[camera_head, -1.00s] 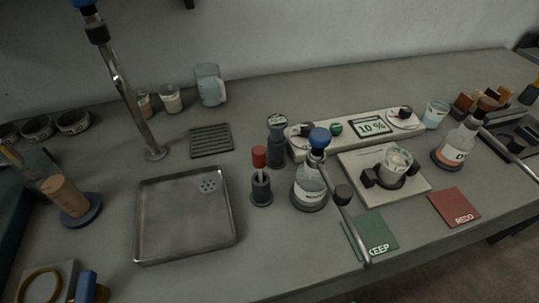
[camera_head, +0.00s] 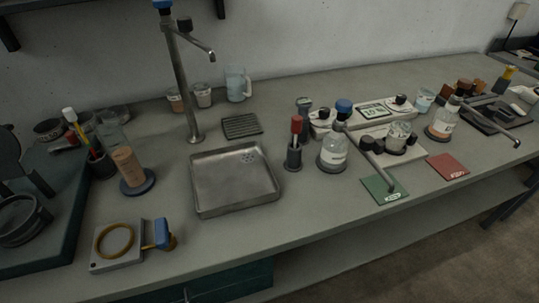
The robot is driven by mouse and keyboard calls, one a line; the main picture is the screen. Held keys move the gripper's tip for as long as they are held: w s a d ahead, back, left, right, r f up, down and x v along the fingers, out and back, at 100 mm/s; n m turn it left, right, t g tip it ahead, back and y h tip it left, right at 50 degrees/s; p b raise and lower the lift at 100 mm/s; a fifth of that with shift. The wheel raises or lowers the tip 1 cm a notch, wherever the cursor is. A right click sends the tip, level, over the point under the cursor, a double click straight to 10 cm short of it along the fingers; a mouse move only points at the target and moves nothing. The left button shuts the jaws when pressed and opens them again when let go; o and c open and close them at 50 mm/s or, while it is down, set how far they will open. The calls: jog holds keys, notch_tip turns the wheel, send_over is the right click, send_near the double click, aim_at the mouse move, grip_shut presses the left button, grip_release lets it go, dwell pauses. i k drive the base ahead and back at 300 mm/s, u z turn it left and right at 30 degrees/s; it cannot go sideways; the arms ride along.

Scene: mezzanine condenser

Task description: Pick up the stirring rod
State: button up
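A slim red-topped piece (camera_head: 296,125) stands upright in a small dark holder (camera_head: 293,158), right of the metal tray. It may be the stirring rod; its lower part is hidden in the holder. Another dark holder (camera_head: 101,165) at the left has thin red, yellow and white-tipped pieces in it, too small to identify. My gripper is not in view.
A shallow metal tray (camera_head: 203,202) lies mid-bench beside a tall tap stand (camera_head: 180,90). Right of the red-topped piece stand a blue-capped bottle (camera_head: 332,155) with a long spout, a green mat (camera_head: 380,193) and a red mat (camera_head: 447,166). The front bench strip is mostly clear.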

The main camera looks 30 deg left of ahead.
aim_at(296, 123)
jog(key=z, duration=0.05)
jog(key=k, duration=1)
jog(key=u, duration=0.45)
jog(key=i, duration=0.85)
